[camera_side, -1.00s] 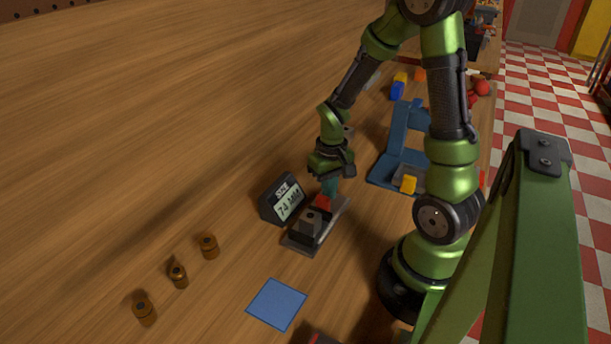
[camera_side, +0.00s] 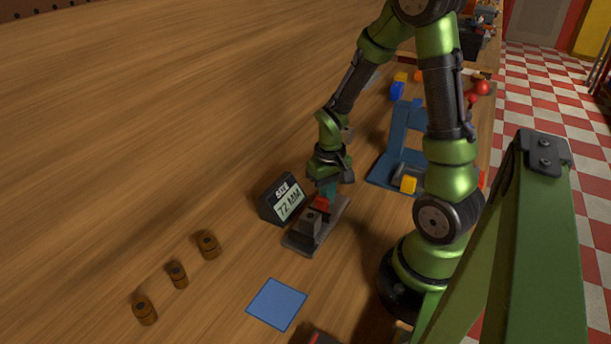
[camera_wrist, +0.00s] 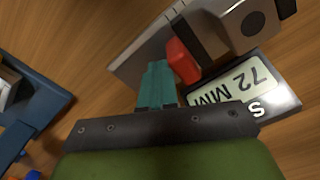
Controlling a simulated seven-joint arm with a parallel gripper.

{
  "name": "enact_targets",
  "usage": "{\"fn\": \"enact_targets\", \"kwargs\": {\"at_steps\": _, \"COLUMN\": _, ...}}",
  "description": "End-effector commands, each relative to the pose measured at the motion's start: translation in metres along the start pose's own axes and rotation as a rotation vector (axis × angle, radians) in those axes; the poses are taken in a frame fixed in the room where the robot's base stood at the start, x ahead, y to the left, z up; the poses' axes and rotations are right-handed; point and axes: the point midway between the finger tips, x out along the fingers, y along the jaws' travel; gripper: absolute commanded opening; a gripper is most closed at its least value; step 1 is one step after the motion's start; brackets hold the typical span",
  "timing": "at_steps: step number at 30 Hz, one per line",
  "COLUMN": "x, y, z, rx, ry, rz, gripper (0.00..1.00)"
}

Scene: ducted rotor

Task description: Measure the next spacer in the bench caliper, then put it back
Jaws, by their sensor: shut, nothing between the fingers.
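The bench caliper (camera_side: 297,241) lies on the bench, with a grey block (camera_side: 311,221) and a red slider (camera_side: 321,203) on its rail. Its display (camera_side: 284,199) reads 72 MM; the wrist view shows the same reading (camera_wrist: 232,89). My gripper (camera_side: 326,197) is shut and empty, its teal fingertips (camera_wrist: 158,66) low over the rail beside the red slider (camera_wrist: 183,62), on the side away from the grey block. I cannot tell whether they touch it. No spacer is discernible in the caliper. Three brown spacers (camera_side: 145,311), (camera_side: 178,274), (camera_side: 208,245) stand in a row at lower left.
A blue square mat (camera_side: 277,304) lies bare in front of the caliper. A blue stand (camera_side: 402,140) with a yellow block (camera_side: 408,185) is behind, to the right. Coloured parts lie farther back. The bench at left is clear.

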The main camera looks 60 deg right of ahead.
Motion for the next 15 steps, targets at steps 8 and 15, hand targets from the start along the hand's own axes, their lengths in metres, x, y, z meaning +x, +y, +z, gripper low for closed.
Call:
{"fn": "enact_targets", "kwargs": {"at_steps": 8, "x": 0.000, "y": -0.009, "z": 0.006, "rx": -0.002, "ry": -0.001, "rz": 0.000, "gripper": 0.00}}
{"fn": "enact_targets", "kwargs": {"at_steps": 15, "x": 0.000, "y": -0.016, "z": 0.010, "rx": -0.001, "ry": -0.001, "rz": 0.000, "gripper": 0.00}}
